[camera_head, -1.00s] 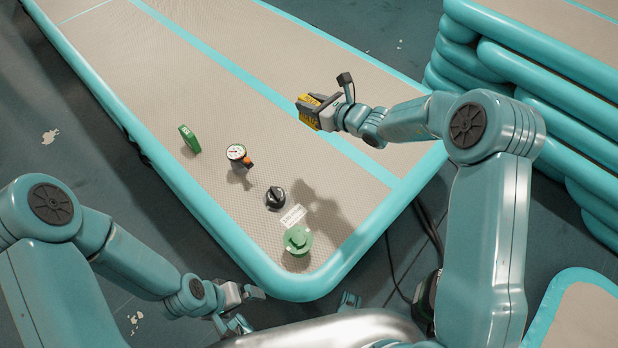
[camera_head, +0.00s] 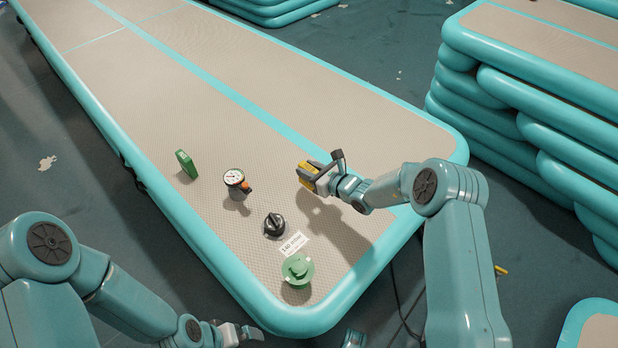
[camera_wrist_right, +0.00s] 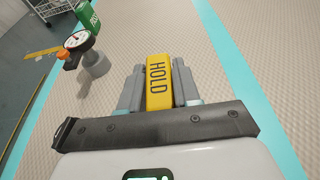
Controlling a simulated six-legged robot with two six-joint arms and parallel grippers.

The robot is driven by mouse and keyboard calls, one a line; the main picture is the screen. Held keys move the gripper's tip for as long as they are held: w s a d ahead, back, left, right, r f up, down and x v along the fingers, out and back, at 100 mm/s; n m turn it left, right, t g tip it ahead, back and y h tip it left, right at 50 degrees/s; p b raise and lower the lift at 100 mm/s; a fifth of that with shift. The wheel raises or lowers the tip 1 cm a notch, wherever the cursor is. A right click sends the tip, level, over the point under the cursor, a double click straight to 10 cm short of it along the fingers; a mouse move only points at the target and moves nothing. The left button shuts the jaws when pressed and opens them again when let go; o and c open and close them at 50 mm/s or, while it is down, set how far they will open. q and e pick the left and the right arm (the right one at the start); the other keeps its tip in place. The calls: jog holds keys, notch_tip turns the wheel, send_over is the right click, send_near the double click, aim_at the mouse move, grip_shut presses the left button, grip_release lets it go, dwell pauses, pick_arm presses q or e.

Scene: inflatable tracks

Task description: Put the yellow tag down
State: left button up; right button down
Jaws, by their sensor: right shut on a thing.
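The yellow tag (camera_head: 312,169) is in my right gripper (camera_head: 308,177), just above the beige mat to the right of the gauge. The wrist view shows the tag (camera_wrist_right: 158,82) with the word HOLD, between the two grey fingers of my right gripper (camera_wrist_right: 158,88). The fingers are closed on its sides. A shadow lies on the mat below and right of the gripper, apart from it. My left gripper (camera_head: 240,333) is low at the bottom edge, beside the mat's near corner. It is partly cut off, and its opening is unclear.
Stacked inflatable tracks (camera_head: 530,110) are at right. The mat's far part is clear.

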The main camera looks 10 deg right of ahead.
notch_tip(320, 180, down, 3)
jog(key=shift+r+b, duration=0.1)
jog(key=shift+b, duration=0.2)
jog(key=c, duration=1.2)
grip_release()
jog(key=o, duration=0.4)
